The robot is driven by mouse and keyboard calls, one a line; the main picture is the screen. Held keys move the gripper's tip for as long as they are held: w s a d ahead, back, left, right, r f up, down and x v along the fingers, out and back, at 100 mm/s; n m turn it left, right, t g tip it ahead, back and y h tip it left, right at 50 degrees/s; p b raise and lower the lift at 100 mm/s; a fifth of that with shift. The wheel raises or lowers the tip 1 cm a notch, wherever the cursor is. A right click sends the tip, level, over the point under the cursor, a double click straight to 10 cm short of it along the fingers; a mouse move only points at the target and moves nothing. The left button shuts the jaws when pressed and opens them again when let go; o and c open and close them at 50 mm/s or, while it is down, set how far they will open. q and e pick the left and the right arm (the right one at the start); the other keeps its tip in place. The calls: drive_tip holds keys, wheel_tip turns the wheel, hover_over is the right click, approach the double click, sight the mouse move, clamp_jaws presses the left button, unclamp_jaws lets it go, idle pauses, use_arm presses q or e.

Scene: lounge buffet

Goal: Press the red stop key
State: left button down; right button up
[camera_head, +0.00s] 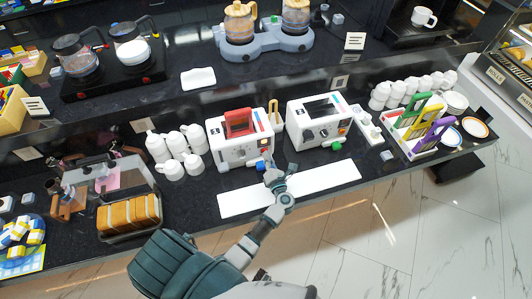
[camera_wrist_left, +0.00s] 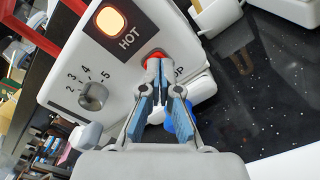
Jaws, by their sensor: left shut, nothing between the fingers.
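The red stop key (camera_wrist_left: 155,56) is on the front of a white toaster (camera_wrist_left: 60,75), right of the glowing HOT lamp (camera_wrist_left: 110,21). The letters "OP" show beside the key; the rest of its label is hidden. My left gripper (camera_wrist_left: 160,88) is shut and empty, its tips right at the lower side of the key and partly covering it. I cannot tell whether they touch or press it. In the head view my left gripper (camera_head: 271,170) is at the right front of the toaster with the red rack (camera_head: 238,122). My right gripper is out of view.
A blue knob (camera_wrist_left: 181,121) sits just behind my fingers, and a numbered dial (camera_wrist_left: 92,95) is to the left. A second white toaster (camera_head: 300,128) stands to the right, white mugs (camera_head: 172,170) to the left. A white board (camera_head: 325,178) lies in front.

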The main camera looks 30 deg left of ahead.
use_arm(q)
drive_tip(key=shift+w+a, duration=0.15)
drive_tip(key=shift+a, duration=0.25)
drive_tip(key=shift+v, duration=3.15)
drive_tip(key=shift+w, duration=0.1)
